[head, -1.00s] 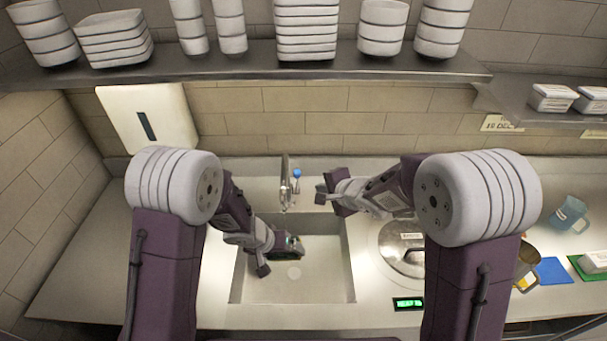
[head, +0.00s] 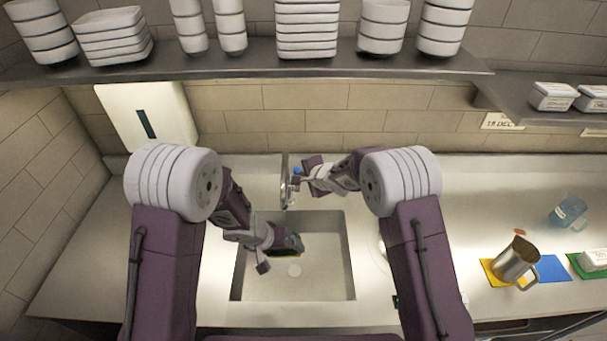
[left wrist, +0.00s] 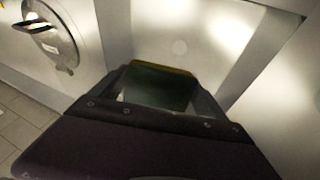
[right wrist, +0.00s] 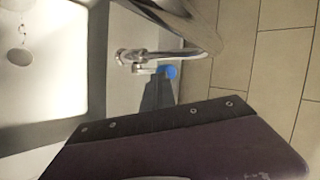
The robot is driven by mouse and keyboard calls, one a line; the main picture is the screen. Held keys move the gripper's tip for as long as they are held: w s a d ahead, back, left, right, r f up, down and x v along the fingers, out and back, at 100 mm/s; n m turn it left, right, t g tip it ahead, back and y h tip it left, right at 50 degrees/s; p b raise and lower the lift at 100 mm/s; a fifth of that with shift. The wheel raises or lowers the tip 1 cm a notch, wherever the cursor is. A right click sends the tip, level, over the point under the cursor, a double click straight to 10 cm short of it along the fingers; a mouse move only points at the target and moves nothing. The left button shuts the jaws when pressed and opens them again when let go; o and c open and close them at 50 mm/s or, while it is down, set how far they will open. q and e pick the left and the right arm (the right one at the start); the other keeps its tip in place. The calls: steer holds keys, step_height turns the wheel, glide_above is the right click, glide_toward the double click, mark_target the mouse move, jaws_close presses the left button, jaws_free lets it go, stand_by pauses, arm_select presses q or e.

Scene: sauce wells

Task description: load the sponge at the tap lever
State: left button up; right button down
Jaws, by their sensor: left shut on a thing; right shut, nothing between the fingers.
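The sponge, green with a yellow edge (left wrist: 160,88), is between the fingers of my left gripper (head: 292,243), which is shut on it inside the sink. In the head view only a thin yellow strip of the sponge (head: 289,257) shows under the fingers. The tap (head: 285,184) stands at the back edge of the sink. Its blue-tipped lever (right wrist: 168,71) shows in the right wrist view beside the fingers of my right gripper (right wrist: 158,92). The right gripper is shut and empty, close to the lever; I cannot tell whether they touch.
The sink (head: 345,262) surrounds the left gripper. A metal jug (head: 515,260) on a yellow mat, a blue mat (head: 552,268) and a blue pitcher (head: 568,212) stand to the right. A shelf (head: 240,67) with stacked bowls runs above. A round lid (left wrist: 48,38) lies beside the sink.

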arm_select(q)
steer(key=shift+r, duration=0.25)
steer(key=r+p, duration=0.4)
steer(key=shift+w, duration=0.2)
arm_select(e)
steer(key=shift+w+r, duration=0.5)
steer(key=shift+r, duration=0.4)
arm_select(q)
steer(key=r+p, duration=0.2)
steer(key=p, duration=0.1)
steer(key=shift+w+r, duration=0.25)
steer(key=shift+w, duration=0.05)
steer(key=shift+r, duration=0.2)
steer(key=shift+s+p, duration=0.1)
steer(key=shift+p, duration=0.2)
steer(key=shift+s, duration=0.1)
arm_select(e)
steer(key=shift+w+f, duration=0.3)
steer(key=shift+w, duration=0.6)
steer(key=shift+f, duration=0.1)
